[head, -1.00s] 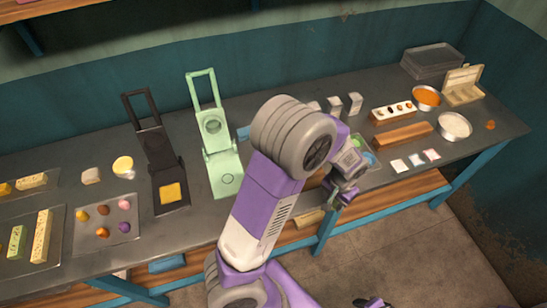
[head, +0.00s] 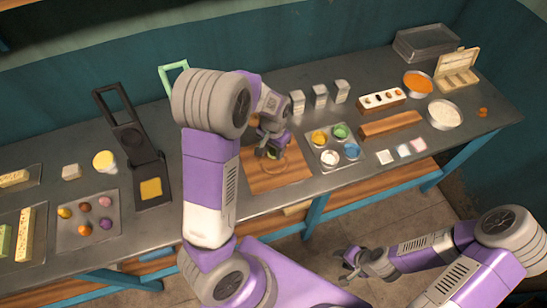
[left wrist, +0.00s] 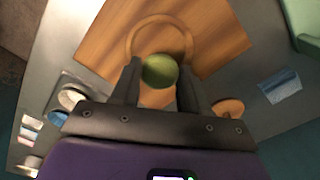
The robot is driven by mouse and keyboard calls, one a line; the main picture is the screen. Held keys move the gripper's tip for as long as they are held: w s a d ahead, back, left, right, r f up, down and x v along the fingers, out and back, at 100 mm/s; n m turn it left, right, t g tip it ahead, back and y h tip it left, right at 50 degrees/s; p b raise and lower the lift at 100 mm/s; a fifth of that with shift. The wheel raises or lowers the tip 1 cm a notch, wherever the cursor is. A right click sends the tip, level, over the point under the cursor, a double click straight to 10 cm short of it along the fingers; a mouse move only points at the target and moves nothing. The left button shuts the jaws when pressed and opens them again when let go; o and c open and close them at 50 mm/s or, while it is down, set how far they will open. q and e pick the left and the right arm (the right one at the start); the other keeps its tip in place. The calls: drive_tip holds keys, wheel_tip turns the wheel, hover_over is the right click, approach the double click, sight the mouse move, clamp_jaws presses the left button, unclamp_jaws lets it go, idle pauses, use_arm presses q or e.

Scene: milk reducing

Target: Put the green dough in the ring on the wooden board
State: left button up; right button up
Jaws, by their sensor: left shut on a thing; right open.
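The wooden board (head: 294,172) lies on the table, partly hidden by my left arm in the head view; it fills the upper middle of the left wrist view (left wrist: 215,38). A wooden ring (left wrist: 135,33) lies on the board; part of it shows in the head view (head: 283,168). My left gripper (head: 272,152) is over the board, shut on the round green dough (left wrist: 160,71). In the left wrist view the dough overlaps the ring's near edge; its height above the board is unclear. My right gripper (head: 350,266) is open and empty, in front of the table.
A tray (head: 311,151) with yellow, green, white and blue contents stands just right of the board. Small grey boxes (head: 320,97) stand behind it. A black press (head: 135,140) and a tray of coloured balls (head: 75,238) are to the left.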

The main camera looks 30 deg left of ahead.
sight(274, 152)
use_arm(q)
drive_tip(key=shift+f+b, duration=0.35)
drive_tip(key=shift+f, duration=2.15)
drive_tip(key=o, duration=1)
drive_tip(key=shift+r, duration=0.35)
wheel_tip(274, 152, up, 12)
drive_tip(key=shift+f+p, duration=0.2)
drive_tip(key=shift+p, duration=0.85)
